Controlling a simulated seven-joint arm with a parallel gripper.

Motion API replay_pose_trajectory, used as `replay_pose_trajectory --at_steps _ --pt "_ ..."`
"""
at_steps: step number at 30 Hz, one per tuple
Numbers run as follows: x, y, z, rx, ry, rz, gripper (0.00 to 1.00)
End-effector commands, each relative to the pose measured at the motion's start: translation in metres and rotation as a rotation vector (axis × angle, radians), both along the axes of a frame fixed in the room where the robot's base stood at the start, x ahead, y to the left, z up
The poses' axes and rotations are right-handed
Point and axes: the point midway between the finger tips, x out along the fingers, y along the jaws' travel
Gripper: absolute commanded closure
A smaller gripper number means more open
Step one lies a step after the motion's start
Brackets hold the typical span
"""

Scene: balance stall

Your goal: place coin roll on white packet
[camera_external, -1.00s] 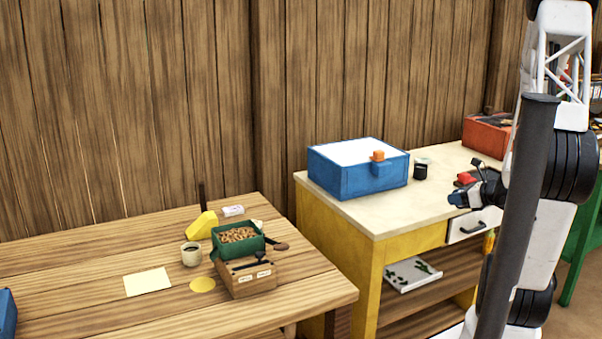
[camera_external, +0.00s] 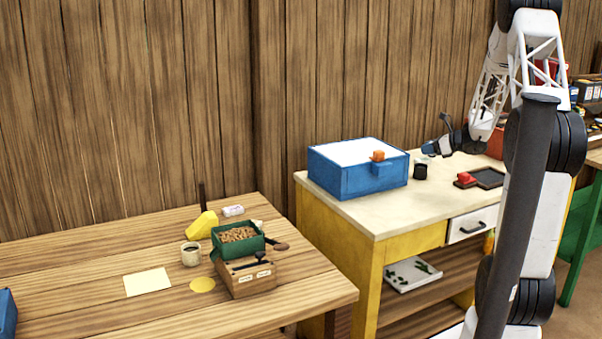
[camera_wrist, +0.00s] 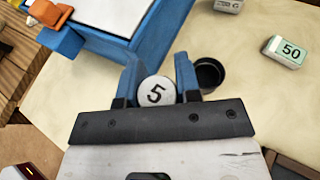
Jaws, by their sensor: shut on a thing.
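My gripper (camera_wrist: 157,76) has its blue fingers shut on a round white thing marked 5 (camera_wrist: 156,92), which looks like the end of the coin roll. In the external view my gripper (camera_external: 430,149) is above the cream-topped table by the back wall, and the held thing is too small to make out. A white block with a green label marked 50 (camera_wrist: 287,52) lies on the table to the right of the fingers. Another small whitish packet (camera_wrist: 229,5) is at the top edge. I cannot tell which one is the white packet.
A black cup (camera_wrist: 208,75) stands close by the fingers. A dark tray (camera_external: 488,178) with a red thing (camera_external: 466,178) lies to the right.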

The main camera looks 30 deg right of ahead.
Motion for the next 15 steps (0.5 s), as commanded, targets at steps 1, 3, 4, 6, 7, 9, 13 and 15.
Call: replay_pose_trajectory --at_steps 1,3,4,6,7,9,13,15 --pt "0.017 -0.003 0.003 -0.001 -0.001 0.009 1.00" --pt "0.038 -0.007 0.007 -0.002 0.000 0.021 1.00" --pt "0.047 -0.008 0.009 -0.003 -0.001 0.026 1.00" --pt "0.068 -0.011 0.013 -0.002 0.000 0.034 1.00" --pt "0.077 -0.012 0.015 -0.002 0.000 0.040 1.00" --pt "0.098 -0.014 0.019 -0.003 0.000 0.051 1.00" --pt "0.137 -0.016 0.027 -0.004 -0.001 0.067 1.00" --pt "0.158 -0.017 0.031 -0.005 0.001 0.077 1.00"
